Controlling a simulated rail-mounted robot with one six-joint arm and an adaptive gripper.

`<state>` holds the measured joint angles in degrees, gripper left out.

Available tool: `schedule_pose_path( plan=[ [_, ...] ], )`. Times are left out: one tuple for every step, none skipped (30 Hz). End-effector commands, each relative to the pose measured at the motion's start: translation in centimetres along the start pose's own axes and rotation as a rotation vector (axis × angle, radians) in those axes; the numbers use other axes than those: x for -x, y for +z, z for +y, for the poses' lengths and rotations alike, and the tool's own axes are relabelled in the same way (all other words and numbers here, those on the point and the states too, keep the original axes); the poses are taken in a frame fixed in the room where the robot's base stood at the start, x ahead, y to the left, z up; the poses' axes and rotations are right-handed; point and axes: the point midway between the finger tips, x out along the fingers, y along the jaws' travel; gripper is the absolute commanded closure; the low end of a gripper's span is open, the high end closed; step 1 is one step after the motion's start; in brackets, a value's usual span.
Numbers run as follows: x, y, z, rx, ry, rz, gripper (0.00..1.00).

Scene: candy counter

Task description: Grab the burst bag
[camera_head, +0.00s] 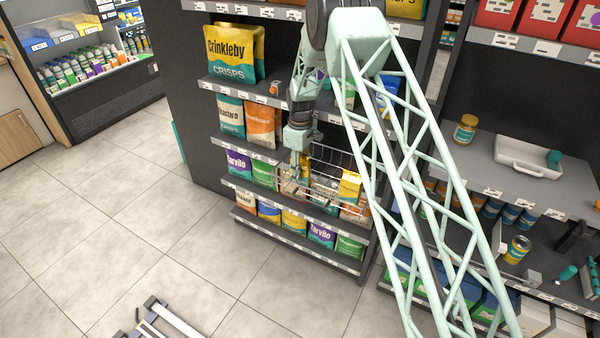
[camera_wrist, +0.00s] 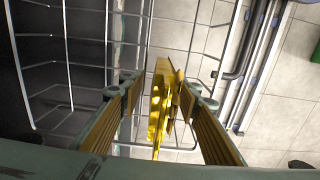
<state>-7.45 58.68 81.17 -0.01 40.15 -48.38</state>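A yellow bag (camera_wrist: 160,112) shows nearly edge-on between the fingers of my gripper (camera_wrist: 162,88) in the wrist view. The fingers stand apart, with a visible gap between the left finger and the bag. The right finger is very close to it; I cannot tell if it touches. In the head view my gripper (camera_head: 297,172) points down at the left part of a wire basket (camera_head: 328,185) on the shelf front. A yellow bag (camera_head: 350,186) shows at the basket's right part. No tear is clear, so I cannot tell which bag is burst.
The wire basket (camera_wrist: 68,60) surrounds the fingers in the wrist view. Bags of crisps (camera_head: 229,52) stand on the shelves above, and several bags (camera_head: 268,211) fill the bottom shelf. A grey shelf (camera_head: 480,160) with a white tray (camera_head: 527,157) is at right. The tiled floor at left is mostly clear.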

Motion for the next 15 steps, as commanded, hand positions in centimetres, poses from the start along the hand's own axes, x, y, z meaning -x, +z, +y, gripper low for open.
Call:
schedule_pose_path(
  plan=[
    [-0.01,0.00,0.00,0.000,0.000,0.000,0.69],
    [-0.01,0.00,0.00,0.000,0.000,0.000,0.69],
    [-0.01,0.00,0.00,0.000,0.000,0.000,0.69],
    [-0.01,0.00,0.00,0.000,0.000,0.000,0.69],
    [-0.01,0.00,0.00,0.000,0.000,0.000,0.69],
    [0.00,0.00,0.00,0.000,0.000,0.000,0.69],
    [0.00,0.00,-0.01,0.000,0.000,0.000,0.69],
    [0.00,0.00,-0.01,0.000,0.000,0.000,0.70],
    [0.00,0.00,-0.01,0.000,0.000,0.000,0.74],
    [0.00,0.01,0.00,0.000,0.000,0.000,0.77],
    [-0.01,0.01,0.00,0.000,0.000,0.000,0.79],
    [-0.01,0.01,0.00,0.000,0.000,0.000,0.83],
    [-0.01,0.01,0.00,0.000,0.000,0.000,0.86],
    [-0.01,0.00,-0.01,0.000,0.000,0.000,0.88],
    [-0.01,0.00,-0.01,0.000,0.000,0.000,0.92]
  ],
)
